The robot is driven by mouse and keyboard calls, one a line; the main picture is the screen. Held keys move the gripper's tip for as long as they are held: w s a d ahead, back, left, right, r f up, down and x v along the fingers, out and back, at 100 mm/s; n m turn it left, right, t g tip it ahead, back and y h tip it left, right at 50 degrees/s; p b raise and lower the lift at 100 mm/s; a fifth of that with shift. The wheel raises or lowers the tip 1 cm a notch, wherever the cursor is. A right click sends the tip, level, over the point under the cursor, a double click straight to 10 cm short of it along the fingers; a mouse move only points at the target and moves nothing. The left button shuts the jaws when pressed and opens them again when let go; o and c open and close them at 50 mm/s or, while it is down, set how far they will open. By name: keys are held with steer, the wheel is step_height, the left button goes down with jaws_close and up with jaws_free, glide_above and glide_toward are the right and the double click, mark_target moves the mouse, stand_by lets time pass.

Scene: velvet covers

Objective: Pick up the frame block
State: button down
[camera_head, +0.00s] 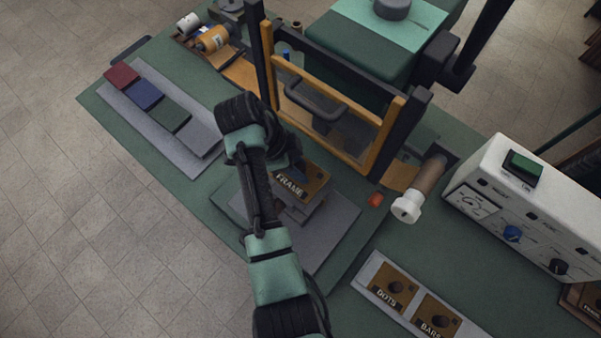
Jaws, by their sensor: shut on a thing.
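The frame block (303,184) is a brown square block with a dark label reading FRAME. My arm's wrist covers the fingers and part of the block. I cannot tell whether the block touches the plate.
A yellow-edged guard frame (336,96) stands close behind my gripper. A grey tray (372,283) holds the DOTS block (394,287) and BARS block (436,318). A white control box (537,214) stands right. A grey strip (196,166) with coloured pads lies left.

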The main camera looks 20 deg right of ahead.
steer(key=w+a+b, duration=0.9)
steer(key=w+b, duration=0.2)
steer(key=w, duration=0.3)
steer(key=shift+w+a, duration=0.35)
steer(key=shift+a, duration=0.05)
steer(key=shift+s+f+b, duration=0.1)
steer(key=shift+b, duration=0.2)
